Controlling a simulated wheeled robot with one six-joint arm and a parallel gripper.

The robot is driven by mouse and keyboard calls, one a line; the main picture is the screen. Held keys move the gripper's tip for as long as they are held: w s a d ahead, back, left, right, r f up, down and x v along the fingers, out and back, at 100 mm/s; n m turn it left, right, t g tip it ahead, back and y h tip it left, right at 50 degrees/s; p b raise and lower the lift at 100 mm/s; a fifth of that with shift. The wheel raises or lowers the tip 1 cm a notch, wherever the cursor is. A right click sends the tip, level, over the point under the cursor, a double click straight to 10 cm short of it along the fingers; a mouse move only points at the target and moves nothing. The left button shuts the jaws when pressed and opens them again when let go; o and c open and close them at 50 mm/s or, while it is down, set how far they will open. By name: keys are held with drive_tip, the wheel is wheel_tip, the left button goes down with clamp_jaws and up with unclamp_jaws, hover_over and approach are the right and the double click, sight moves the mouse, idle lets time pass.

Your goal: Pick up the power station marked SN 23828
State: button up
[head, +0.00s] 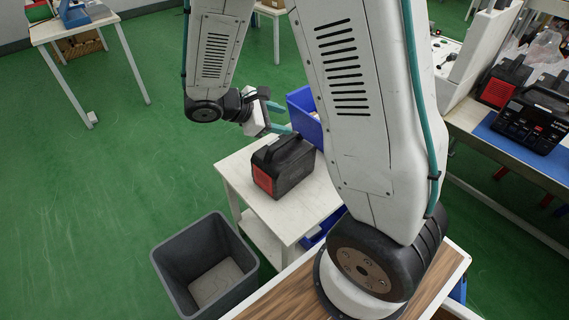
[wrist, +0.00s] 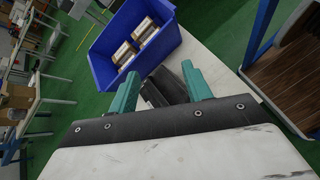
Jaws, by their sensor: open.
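A black power station with a red end panel and a top handle (head: 284,166) stands upright on a small white table (head: 229,166) in the head view. No serial number can be read on it. My gripper (head: 278,117) is open and empty, above and behind this power station. In the wrist view my gripper's teal fingers (wrist: 162,92) are spread apart, and part of a black power station (wrist: 168,88) shows below and between them. Two more power stations are at the right in the head view, one with a red panel (head: 499,88) and one with a dark front (head: 535,118). Their markings are unreadable.
A blue bin (wrist: 112,52) holding small boxes stands on the white table beside the power station. A grey waste bin (head: 205,265) is on the floor in front. A workbench (head: 470,125) with a blue mat is at the right. Green floor at left is mostly clear.

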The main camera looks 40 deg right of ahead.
sight(282, 140)
drive_tip(key=w+f+n+t, duration=0.1)
drive_tip(key=w+f+n, duration=0.1)
drive_tip(key=f, duration=0.2)
drive_tip(key=w+f+n+t+h, duration=0.1)
drive_tip(key=w+f+n, duration=0.1)
drive_tip(key=f, duration=0.3)
drive_tip(key=w+f+n+t+h, duration=0.1)
drive_tip(key=w+f+n, duration=0.1)
drive_tip(key=f+n, duration=0.2)
drive_tip(key=shift+w+a+f+t, duration=0.2)
drive_tip(key=shift+a+f+t, duration=0.2)
drive_tip(key=shift+f, duration=0.3)
drive_tip(key=shift+d+f, duration=0.2)
drive_tip(key=shift+f, duration=0.05)
drive_tip(key=x, duration=0.4)
drive_tip(key=r+x, duration=0.1)
drive_tip(key=x, duration=0.2)
drive_tip(key=shift+w+d+f, duration=0.1)
drive_tip(key=shift+w+d, duration=0.15)
drive_tip(key=shift+d, duration=0.05)
clamp_jaws()
drive_tip(key=shift+w, duration=0.1)
